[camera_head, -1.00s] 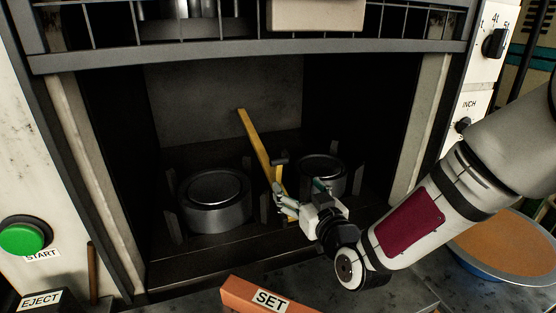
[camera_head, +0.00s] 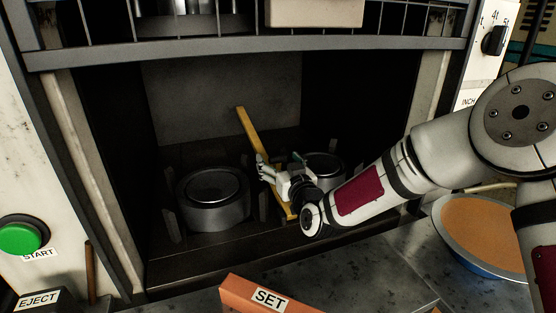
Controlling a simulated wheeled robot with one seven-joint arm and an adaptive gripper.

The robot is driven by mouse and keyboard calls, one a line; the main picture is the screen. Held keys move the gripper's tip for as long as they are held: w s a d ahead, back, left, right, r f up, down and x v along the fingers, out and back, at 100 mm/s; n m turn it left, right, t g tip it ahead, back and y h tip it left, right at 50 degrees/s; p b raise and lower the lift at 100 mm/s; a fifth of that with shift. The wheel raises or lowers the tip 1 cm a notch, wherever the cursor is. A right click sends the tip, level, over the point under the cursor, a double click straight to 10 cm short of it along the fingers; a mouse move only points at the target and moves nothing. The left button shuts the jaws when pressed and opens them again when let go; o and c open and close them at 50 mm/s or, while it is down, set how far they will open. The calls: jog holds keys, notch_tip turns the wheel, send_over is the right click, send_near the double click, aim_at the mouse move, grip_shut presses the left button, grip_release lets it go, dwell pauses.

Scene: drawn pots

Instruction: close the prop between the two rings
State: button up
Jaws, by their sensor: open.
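The yellow prop (camera_head: 248,127) is a long bar inside the dark press bay. It leans at a slant between the two rings, its upper end toward the back wall. The left ring (camera_head: 213,211) is a dark metal cylinder with a round top, standing on the bay floor. The right ring (camera_head: 325,160) is similar and partly hidden behind my gripper and wrist. My gripper (camera_head: 262,169) is open, in front of the prop's middle in the picture, with its fingers pointing left. I cannot tell whether they touch the prop.
A grey barred guard (camera_head: 250,54) crosses above the bay opening. A green START button (camera_head: 20,239) is at the left. A bowl with orange contents (camera_head: 480,228) stands at the right, near my arm.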

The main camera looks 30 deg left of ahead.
jog(key=shift+w+a, duration=0.4)
jog(key=shift+a, duration=0.05)
jog(key=c, duration=1.7)
jog(key=shift+w+a+f, duration=0.2)
jog(key=shift+a, duration=0.1)
jog(key=shift+w+a+f+g+h+b, duration=0.2)
jog(key=shift+w+a+f+h+b, duration=0.05)
jog(key=shift+f+b, duration=0.2)
jog(key=shift+w+a+f+g+h+b, duration=0.2)
jog(key=shift+w+f+h+b, duration=0.05)
jog(key=shift+f+b, duration=0.2)
jog(key=shift+r, duration=0.1)
jog(key=o, duration=1.7)
